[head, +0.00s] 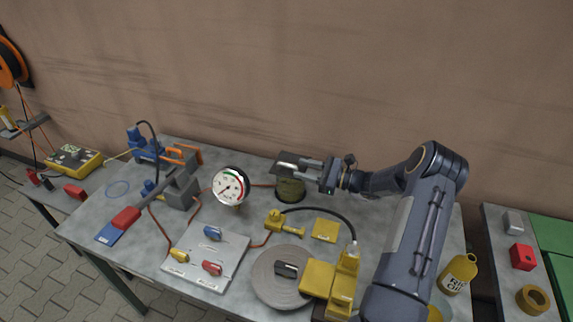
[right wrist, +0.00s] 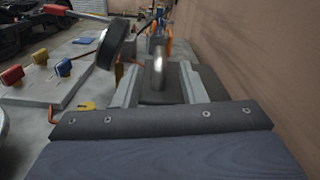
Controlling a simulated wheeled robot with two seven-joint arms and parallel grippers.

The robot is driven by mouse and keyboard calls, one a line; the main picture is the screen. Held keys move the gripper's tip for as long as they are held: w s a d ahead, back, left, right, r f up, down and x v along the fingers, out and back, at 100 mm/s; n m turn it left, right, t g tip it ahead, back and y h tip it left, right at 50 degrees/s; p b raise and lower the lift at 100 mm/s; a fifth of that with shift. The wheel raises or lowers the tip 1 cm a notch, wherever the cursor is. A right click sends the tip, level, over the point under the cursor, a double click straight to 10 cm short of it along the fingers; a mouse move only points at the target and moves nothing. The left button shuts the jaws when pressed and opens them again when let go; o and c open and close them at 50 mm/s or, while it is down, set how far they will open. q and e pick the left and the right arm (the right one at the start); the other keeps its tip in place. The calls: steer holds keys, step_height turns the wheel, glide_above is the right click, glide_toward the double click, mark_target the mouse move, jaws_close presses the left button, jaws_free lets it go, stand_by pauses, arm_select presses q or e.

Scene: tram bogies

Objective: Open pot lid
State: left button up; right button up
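An olive-green pot (head: 291,191) stands near the back middle of the grey workbench, with a dark flat piece, seemingly its lid (head: 288,155), at its top. My right gripper (head: 290,166) reaches in from the right at the top of the pot and hides part of it. In the right wrist view, the two grey fingers (right wrist: 159,78) are spread apart. A dark flat surface (right wrist: 206,82) lies below and beyond them, and a shiny upright piece (right wrist: 158,62) shows between them. I cannot tell whether the fingers touch the lid. My left gripper is not in view.
A round gauge (head: 231,186) stands just left of the pot. A plate with coloured handles (head: 207,257), a grey disc (head: 268,290) and yellow blocks (head: 318,279) lie in front. A blue-and-grey pump-like device (head: 181,187) stands left. A wall closes the back.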

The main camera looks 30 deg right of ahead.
mark_target(292, 166)
steer(key=shift+p+x, duration=0.45)
steer(key=shift+x, duration=1.85)
steer(key=shift+c, duration=0.5)
jaws_close()
